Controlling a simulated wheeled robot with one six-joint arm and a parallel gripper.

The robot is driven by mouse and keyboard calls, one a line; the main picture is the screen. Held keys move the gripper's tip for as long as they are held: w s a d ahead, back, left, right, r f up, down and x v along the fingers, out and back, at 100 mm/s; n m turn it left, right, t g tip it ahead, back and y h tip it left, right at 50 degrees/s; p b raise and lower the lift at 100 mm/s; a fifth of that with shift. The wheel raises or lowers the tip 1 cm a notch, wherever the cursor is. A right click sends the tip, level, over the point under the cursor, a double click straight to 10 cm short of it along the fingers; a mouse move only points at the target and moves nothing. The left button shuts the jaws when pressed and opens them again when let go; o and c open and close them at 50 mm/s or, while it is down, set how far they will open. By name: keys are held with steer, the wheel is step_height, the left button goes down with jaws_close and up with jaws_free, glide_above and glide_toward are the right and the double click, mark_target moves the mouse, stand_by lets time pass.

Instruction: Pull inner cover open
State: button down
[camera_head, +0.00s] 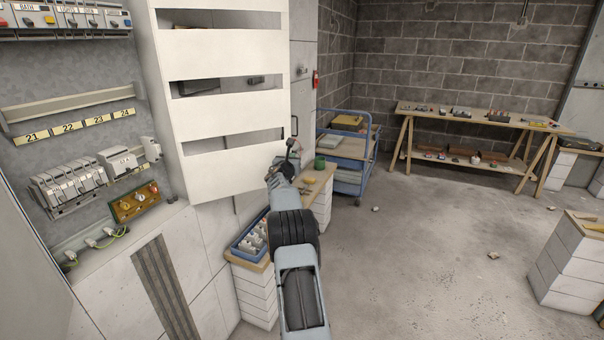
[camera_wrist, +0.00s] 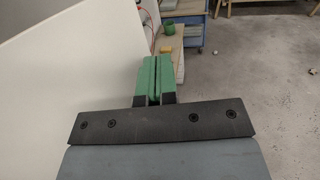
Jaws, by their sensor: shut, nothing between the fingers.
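The inner cover (camera_head: 225,105) is a white panel with long slots, standing swung out from the cabinet at the right side of its interior (camera_head: 70,140). In the wrist view its plain white face (camera_wrist: 60,90) fills the left side. My gripper (camera_head: 291,148) is near the cover's right edge, low down. In the wrist view its green fingers (camera_wrist: 158,82) are pressed together with nothing between them, beside the cover's edge. I cannot tell whether they touch the cover. A small dark handle (camera_head: 294,126) shows at the cover's right edge.
A low bench (camera_head: 318,190) with a blue bin (camera_head: 250,238) and a green cup (camera_head: 320,163) stands under and behind my arm. A blue trolley (camera_head: 350,150) is beyond it. A wooden table (camera_head: 480,118) is at the back wall. The floor (camera_head: 430,250) to the right is mostly open.

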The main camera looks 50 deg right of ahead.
steer(key=s+a+b, duration=0.4)
steer(key=s+b, duration=0.3)
steer(key=s, duration=0.5)
steer(key=shift+a+b, duration=0.2)
steer(key=shift+b, duration=0.15)
